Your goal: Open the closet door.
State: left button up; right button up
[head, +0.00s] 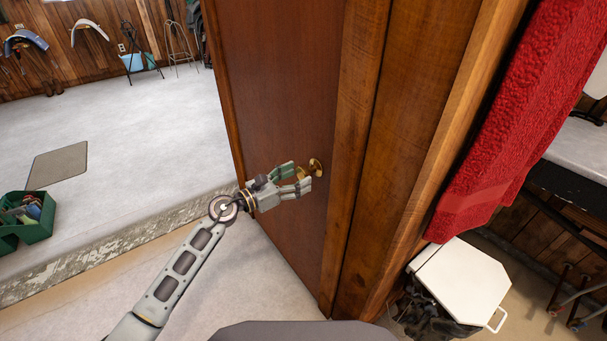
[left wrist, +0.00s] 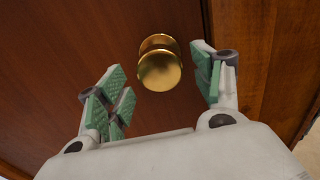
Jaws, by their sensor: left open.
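The closet door (head: 280,95) is a reddish-brown wooden panel standing in front of me. A round brass knob (head: 316,167) sits near its right edge, beside the wooden frame (head: 357,130). My left gripper (head: 299,177) is open with its green-padded fingers pointing at the knob. In the left wrist view the knob (left wrist: 160,65) lies ahead between the spread fingers of the gripper (left wrist: 160,88), nearer the right finger. I cannot tell whether any finger touches it. My right gripper is out of view.
A red towel (head: 510,110) hangs right of the frame, above a white-lidded bin (head: 463,283). A green crate (head: 35,225) with items sits on the floor at far left, near a grey mat (head: 58,164). The floor left of the door is mostly clear.

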pick_arm(q)
jog(key=shift+x, duration=1.5)
jog(key=shift+c, duration=0.2)
jog(key=c, duration=1.4)
